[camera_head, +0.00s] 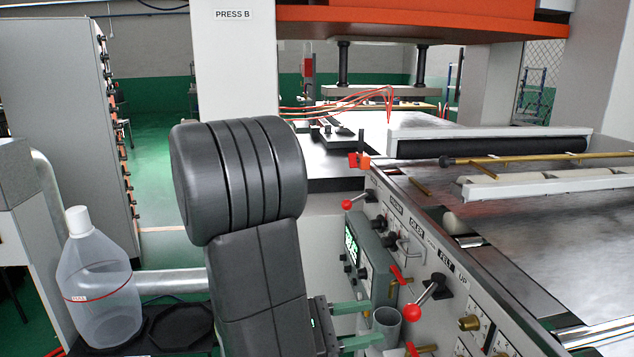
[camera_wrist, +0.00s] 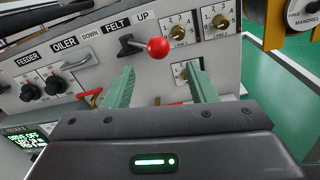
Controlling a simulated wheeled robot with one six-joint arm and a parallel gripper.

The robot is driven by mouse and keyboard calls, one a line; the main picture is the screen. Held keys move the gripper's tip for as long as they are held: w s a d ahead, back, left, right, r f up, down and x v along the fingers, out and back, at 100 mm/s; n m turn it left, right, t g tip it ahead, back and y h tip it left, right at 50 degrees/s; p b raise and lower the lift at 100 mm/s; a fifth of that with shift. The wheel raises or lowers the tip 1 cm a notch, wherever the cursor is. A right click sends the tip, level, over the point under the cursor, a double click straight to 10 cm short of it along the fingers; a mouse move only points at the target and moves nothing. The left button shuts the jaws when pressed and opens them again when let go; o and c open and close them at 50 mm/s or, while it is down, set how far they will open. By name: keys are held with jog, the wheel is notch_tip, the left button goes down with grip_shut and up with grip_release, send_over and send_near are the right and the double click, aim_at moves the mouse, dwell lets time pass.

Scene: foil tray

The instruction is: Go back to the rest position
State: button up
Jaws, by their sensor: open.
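My gripper (camera_head: 376,322) is open, with its two green fingers spread and pointing at the grey control panel (camera_head: 440,285). In the wrist view my gripper (camera_wrist: 158,72) has nothing between its fingers. The FELT lever, with a red knob (camera_wrist: 158,48), is on the panel beyond the fingertips, between the marks DOWN and UP. Its red knob also shows in the head view (camera_head: 411,312). I cannot tell how far the fingertips are from the panel. My dark arm hides part of the panel's left side.
A clear jug (camera_head: 98,290) with a white cap stands at the left. A display box (camera_head: 370,255), switches and another red-knobbed lever (camera_head: 347,204) stick out from the panel. A grey cylinder (camera_head: 386,320) is close to the fingers. A yellow-framed spool (camera_wrist: 300,18) is at the wrist view's upper right.

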aim_at(404, 316)
jog(key=shift+w+d, duration=0.3)
jog(key=shift+d, duration=1.25)
jog(key=shift+w+d, duration=0.35)
jog(key=shift+d, duration=1.2)
jog(key=shift+w+d, duration=0.3)
jog(key=shift+d, duration=1.25)
jog(key=shift+f, duration=0.1)
